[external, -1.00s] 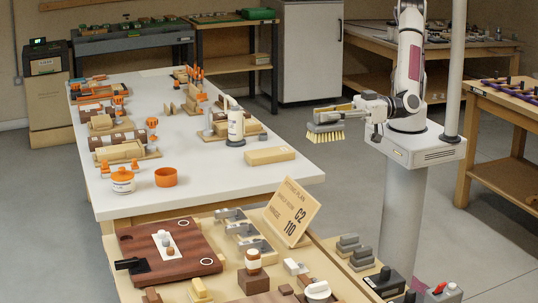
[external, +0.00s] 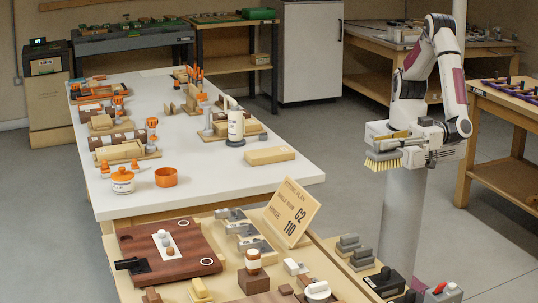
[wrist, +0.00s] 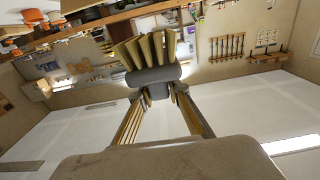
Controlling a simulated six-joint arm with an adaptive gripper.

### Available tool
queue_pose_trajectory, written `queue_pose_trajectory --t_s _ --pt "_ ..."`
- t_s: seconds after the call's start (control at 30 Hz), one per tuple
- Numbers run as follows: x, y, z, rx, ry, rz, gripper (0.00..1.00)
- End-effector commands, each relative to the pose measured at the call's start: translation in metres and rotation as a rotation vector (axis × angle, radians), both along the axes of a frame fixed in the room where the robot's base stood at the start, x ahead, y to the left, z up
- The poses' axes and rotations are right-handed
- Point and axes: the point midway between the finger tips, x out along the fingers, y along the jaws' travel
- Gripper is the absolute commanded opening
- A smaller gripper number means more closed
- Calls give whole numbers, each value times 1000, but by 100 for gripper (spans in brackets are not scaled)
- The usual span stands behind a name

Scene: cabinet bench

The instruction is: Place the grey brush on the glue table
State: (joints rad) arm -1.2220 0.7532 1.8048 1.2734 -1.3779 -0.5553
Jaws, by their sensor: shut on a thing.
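My gripper (external: 394,146) is shut on the grey brush (external: 384,156) and holds it in the air, right of the long white-topped table (external: 225,178). The brush has a grey body and pale yellow bristles, which point down in the external view. In the wrist view, the brush (wrist: 153,76) sits between the fingertips of my gripper (wrist: 158,94), bristles toward the top of the picture. The white-topped table carries a white bottle (external: 236,127) and orange pots. No label shows which table is the glue table.
A pale block (external: 269,155) lies near the white table's right edge. In front, a bench holds a dark board (external: 180,270) and an upright sign (external: 292,212). Another wooden table (external: 490,100) stands at the right. Bare floor lies between the white table and my arm.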

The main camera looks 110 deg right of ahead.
Motion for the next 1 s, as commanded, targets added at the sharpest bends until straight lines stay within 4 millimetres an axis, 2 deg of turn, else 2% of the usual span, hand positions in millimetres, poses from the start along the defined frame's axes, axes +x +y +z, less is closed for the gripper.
queue_pose_trajectory --t_s 1.0 --pt "0 0 -197 -2 0 2 0"
